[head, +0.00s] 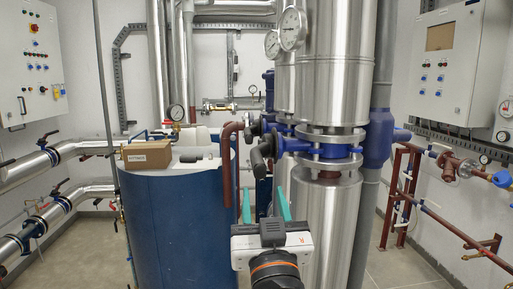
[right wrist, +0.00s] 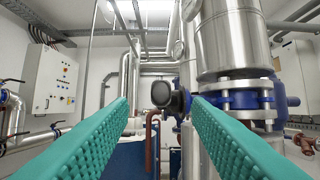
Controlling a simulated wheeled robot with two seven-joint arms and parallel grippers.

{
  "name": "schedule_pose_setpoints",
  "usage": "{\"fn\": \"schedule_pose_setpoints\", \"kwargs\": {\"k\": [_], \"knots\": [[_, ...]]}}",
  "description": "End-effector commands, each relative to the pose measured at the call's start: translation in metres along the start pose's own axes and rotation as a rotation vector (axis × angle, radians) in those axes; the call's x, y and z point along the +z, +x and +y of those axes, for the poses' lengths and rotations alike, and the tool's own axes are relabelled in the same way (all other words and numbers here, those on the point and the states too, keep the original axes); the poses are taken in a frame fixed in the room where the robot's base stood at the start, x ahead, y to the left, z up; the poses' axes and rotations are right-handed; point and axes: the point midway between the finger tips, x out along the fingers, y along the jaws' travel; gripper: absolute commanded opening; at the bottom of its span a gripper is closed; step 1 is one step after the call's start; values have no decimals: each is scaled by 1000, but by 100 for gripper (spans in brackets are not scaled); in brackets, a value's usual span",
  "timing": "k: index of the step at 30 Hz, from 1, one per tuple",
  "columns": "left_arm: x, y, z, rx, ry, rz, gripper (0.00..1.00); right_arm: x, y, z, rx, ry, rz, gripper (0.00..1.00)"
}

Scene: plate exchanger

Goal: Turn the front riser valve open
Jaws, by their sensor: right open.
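The front riser valve (head: 318,149) is a blue valve body clamped between flanges on the thick silver riser. Its dark handle (head: 261,156) sticks out to the left of the valve. My right gripper (head: 264,190) has teal fingers, is open and empty, and points up toward the handle from below in the head view. In the right wrist view the dark handle end (right wrist: 166,95) shows between the two fingertips (right wrist: 160,102), beyond them, with no contact visible. The valve body (right wrist: 236,100) is right of the handle there. My left gripper is not in view.
A blue tank (head: 175,230) with a cardboard box (head: 147,154) on top stands left of my right gripper. A second valve handle (head: 250,132) sits behind the front one. A brown bent pipe (head: 228,165) runs close by. Gauges (head: 292,28) hang above.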

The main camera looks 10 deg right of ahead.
Motion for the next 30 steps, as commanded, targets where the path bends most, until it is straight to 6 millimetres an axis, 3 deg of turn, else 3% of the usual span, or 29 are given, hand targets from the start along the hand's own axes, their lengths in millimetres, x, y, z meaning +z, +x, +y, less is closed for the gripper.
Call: {"fn": "schedule_pose_setpoints", "kwargs": {"k": [15, 21, 30], "knots": [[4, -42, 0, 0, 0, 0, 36, 2, 95, -1, -3, -4, 2, 45], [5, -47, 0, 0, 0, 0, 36, 0, 109, -1, -2, -1, 3, 45], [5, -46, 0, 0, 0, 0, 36, -1, 110, -1, -1, 0, 2, 45]]}}
